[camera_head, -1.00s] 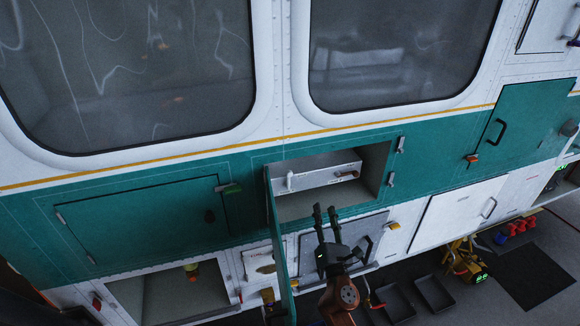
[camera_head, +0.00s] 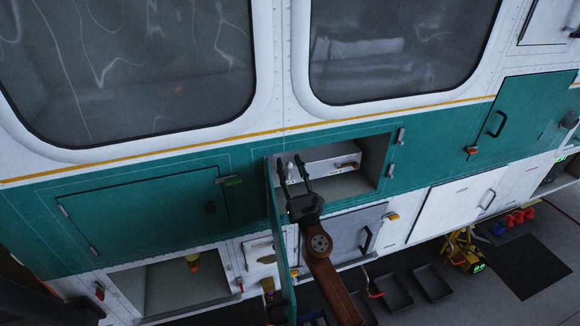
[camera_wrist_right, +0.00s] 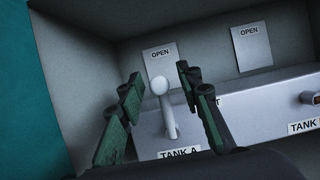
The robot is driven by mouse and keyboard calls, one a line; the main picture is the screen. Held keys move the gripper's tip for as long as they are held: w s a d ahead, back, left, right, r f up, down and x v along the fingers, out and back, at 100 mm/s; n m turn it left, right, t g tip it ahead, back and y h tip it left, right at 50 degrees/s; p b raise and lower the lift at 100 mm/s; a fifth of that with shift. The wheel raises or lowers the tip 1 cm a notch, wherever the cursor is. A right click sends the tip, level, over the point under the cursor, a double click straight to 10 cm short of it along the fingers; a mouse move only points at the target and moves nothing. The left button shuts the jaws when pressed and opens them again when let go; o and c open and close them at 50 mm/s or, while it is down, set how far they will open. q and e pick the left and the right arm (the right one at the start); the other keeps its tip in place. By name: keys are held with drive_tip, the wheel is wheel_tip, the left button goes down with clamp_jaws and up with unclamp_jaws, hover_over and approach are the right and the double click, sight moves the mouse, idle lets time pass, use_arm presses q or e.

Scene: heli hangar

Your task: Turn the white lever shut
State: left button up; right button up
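The white lever (camera_wrist_right: 164,105) stands up from a grey valve box (camera_wrist_right: 225,98) in an open compartment, above a "TANK A" label and below an "OPEN" plate. My right gripper (camera_wrist_right: 159,75) is open, with one finger on each side of the lever's round white end; a gap shows on both sides. In the head view my right gripper (camera_head: 289,163) reaches into the left part of the compartment, over the box (camera_head: 328,166). The lever is mostly hidden by the fingers there. My left gripper is not in view.
A second handle with a brown end (camera_wrist_right: 308,97) sits on the right of the box, by another "TANK" label. The compartment's wall and green door (camera_head: 280,235) stand close on the left. Black trays (camera_head: 394,292) lie on the floor below.

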drive_tip(key=shift+c, duration=0.7)
clamp_jaws()
